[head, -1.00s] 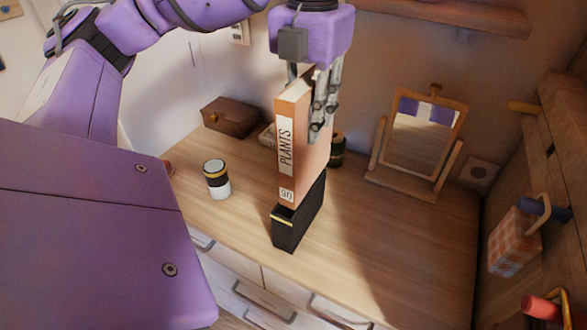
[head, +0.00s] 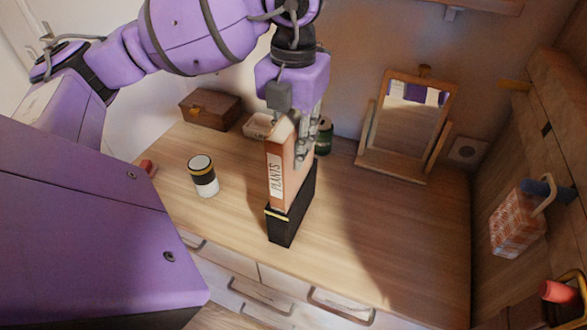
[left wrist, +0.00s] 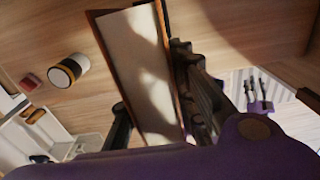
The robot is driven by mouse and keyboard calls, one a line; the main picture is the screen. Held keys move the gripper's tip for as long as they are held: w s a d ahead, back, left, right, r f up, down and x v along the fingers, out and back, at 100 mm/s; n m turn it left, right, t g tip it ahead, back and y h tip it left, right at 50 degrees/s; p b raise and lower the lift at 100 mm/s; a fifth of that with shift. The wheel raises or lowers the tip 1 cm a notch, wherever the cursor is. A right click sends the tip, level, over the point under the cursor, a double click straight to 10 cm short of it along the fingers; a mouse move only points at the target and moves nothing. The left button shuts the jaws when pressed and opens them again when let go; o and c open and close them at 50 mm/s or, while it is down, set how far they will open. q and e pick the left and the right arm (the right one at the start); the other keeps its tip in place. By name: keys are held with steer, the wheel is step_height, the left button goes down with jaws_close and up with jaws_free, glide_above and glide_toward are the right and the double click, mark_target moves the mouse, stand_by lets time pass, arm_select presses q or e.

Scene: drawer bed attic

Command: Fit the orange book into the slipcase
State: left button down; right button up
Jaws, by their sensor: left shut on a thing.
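The orange book (head: 274,175), with "PLANTS" on its spine, stands upright with its lower part inside the black slipcase (head: 287,223). The slipcase stands on the wooden dresser top near its front edge. My left gripper (head: 302,150) is shut on the upper part of the book from above. In the left wrist view the book's pale page edges (left wrist: 140,65) lie between the fingers, and the slipcase is mostly hidden behind the book.
A black-and-white jar (head: 203,177) stands left of the slipcase. A brown box (head: 210,109), a small pale dish (head: 257,126) and a dark green can (head: 324,137) stand behind. A mirror (head: 408,125) stands at the back right. The dresser top right of the slipcase is clear.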

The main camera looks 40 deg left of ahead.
mark_target(293, 115)
arm_select(q)
step_height(293, 115, down, 6)
steer(key=shift+f, duration=0.55)
arm_select(e)
steer(key=shift+w+a+r, duration=0.1)
steer(key=shift+w, duration=0.35)
arm_select(q)
steer(key=shift+f, duration=0.2)
steer(key=c, duration=1.5)
jaws_free()
steer(key=shift+o, duration=0.2)
steer(key=shift+r, duration=0.4)
step_height(293, 115, up, 12)
steer(key=shift+f, duration=0.2)
